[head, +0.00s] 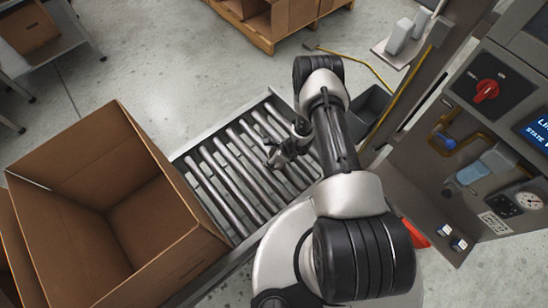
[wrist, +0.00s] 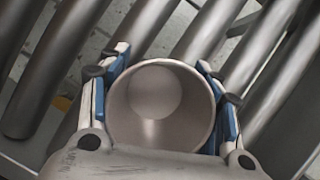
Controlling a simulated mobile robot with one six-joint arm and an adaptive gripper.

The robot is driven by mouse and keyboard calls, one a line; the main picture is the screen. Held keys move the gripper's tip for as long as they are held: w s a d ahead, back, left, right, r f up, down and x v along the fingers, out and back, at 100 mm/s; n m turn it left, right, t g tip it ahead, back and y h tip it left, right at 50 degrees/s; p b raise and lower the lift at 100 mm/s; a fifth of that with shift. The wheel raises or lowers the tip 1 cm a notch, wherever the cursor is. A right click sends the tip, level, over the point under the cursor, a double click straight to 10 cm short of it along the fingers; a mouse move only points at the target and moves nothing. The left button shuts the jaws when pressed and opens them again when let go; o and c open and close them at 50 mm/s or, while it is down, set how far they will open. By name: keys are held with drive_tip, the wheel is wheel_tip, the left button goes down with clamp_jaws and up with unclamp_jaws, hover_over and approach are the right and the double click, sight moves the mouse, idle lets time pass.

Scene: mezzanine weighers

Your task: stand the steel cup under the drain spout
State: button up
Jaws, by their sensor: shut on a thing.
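The steel cup (wrist: 162,105) is a round, open, empty vessel, seen from above its mouth in the wrist view. My gripper (wrist: 160,100) is shut on it, with blue-padded fingers on its left and right sides. In the head view my gripper (head: 276,154) is over the roller conveyor, and I cannot make out the cup there. Whether the cup touches the rollers is unclear. At the right, a brass pipe with a blue valve part (head: 445,141) is on the machine panel. I cannot tell for sure which part is the drain spout.
The roller conveyor (head: 215,165) runs beneath my gripper. A large open cardboard box (head: 150,245) stands at its left end. A grey bin (head: 372,104) stands behind my arm.

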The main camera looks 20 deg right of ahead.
drive_tip(key=o, duration=1.1)
drive_tip(key=shift+f, duration=0.1)
